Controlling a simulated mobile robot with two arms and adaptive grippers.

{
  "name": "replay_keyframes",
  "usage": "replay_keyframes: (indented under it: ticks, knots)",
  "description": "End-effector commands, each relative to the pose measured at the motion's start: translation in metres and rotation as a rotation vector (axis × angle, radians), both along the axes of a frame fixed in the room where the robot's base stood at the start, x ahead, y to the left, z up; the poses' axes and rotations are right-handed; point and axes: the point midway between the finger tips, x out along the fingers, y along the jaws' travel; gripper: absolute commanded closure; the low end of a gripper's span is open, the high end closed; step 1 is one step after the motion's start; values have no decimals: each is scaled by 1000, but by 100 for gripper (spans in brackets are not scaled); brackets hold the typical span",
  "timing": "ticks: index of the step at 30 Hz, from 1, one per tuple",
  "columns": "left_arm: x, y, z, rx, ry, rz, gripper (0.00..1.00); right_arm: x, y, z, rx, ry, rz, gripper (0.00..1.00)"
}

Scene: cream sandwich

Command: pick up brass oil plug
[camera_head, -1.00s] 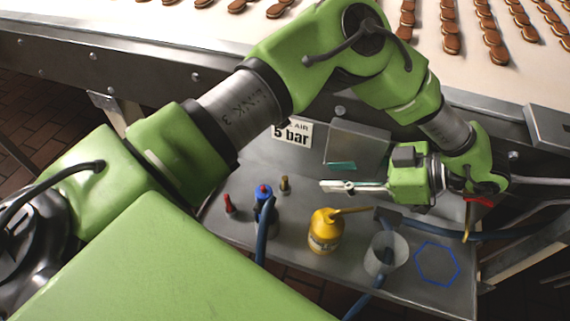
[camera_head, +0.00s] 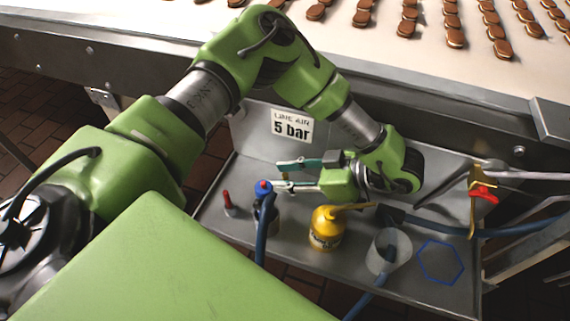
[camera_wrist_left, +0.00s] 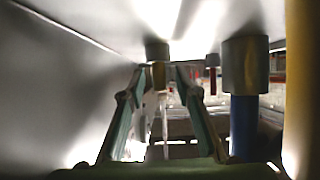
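The brass oil plug (camera_wrist_left: 158,76) stands between the tips of my left gripper's fingers in the left wrist view, which looks upside down. Gaps seem to show on both sides of it; whether a finger touches it I cannot tell. In the head view my left gripper (camera_head: 280,176) reaches leftward low over the metal tray, its two teal-padded fingers spread apart. The plug cannot be made out clearly there, near the fingertips. My right gripper is not in view.
A blue-capped hose fitting (camera_head: 264,189) and a red plug (camera_head: 227,203) stand left of the fingertips. A "5 bar" sign (camera_head: 292,126) is behind.

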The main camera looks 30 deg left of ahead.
Motion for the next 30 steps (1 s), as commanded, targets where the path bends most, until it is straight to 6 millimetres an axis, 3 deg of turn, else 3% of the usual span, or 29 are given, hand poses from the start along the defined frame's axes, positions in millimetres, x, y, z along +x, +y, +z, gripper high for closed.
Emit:
replay_keyframes:
  ticks: [6, 10, 26, 30]
  knots:
    - [0, 1, 0, -1, -2, 0, 70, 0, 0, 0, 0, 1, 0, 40]
    - [0, 1, 0, 0, -1, 0, 100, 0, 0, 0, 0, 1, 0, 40]
    - [1, 0, 9, 0, -3, -1, 100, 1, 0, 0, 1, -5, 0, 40]
    - [1, 0, 26, 0, -4, -1, 100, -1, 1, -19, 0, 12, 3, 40]
